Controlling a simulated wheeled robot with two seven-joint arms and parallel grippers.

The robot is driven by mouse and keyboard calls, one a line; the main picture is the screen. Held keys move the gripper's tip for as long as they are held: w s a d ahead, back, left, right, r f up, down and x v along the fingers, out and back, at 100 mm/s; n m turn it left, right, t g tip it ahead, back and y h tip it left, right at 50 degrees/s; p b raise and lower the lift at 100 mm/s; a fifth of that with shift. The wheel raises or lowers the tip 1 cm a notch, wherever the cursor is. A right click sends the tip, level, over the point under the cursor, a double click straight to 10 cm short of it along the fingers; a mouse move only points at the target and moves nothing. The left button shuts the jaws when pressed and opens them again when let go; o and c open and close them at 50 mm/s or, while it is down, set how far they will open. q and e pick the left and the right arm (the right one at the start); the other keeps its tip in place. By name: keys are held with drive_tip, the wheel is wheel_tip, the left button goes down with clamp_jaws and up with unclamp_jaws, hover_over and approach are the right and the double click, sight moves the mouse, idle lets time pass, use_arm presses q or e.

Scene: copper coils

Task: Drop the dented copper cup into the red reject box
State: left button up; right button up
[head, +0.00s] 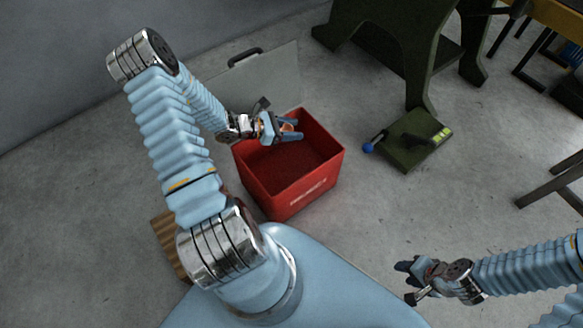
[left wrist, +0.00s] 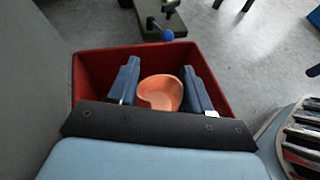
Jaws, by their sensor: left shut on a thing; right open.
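The red reject box (head: 290,200) stands open on the floor in the middle of the head view, with pale lettering on its front. Its red wall (left wrist: 90,70) also shows in the left wrist view. My left gripper (head: 289,131) is over the back part of the box. It is shut on the copper cup (left wrist: 160,93), which sits between the two blue fingers. The cup's rim looks bent inward on one side. In the head view the cup (head: 287,126) is mostly hidden by the fingers. My right gripper (head: 403,267) is open and empty, low at the right.
A grey panel with a black handle (head: 262,80) stands behind the box. A green pedal unit (head: 410,140) with a blue knob lies right of the box, below a dark green machine stand (head: 410,40). A wooden slatted piece (head: 170,245) lies at left. Floor between is clear.

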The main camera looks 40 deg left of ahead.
use_arm(q)
wheel_tip(320, 180, down, 5)
drive_tip(key=b, duration=0.3)
drive_tip(key=o, duration=1.1)
drive_tip(key=p+v, duration=0.1)
drive_tip(key=v, duration=1.2)
drive_tip(key=shift+s+a+r, duration=0.1)
drive_tip(key=shift+s+r, duration=0.1)
drive_tip(key=shift+s, duration=0.1)
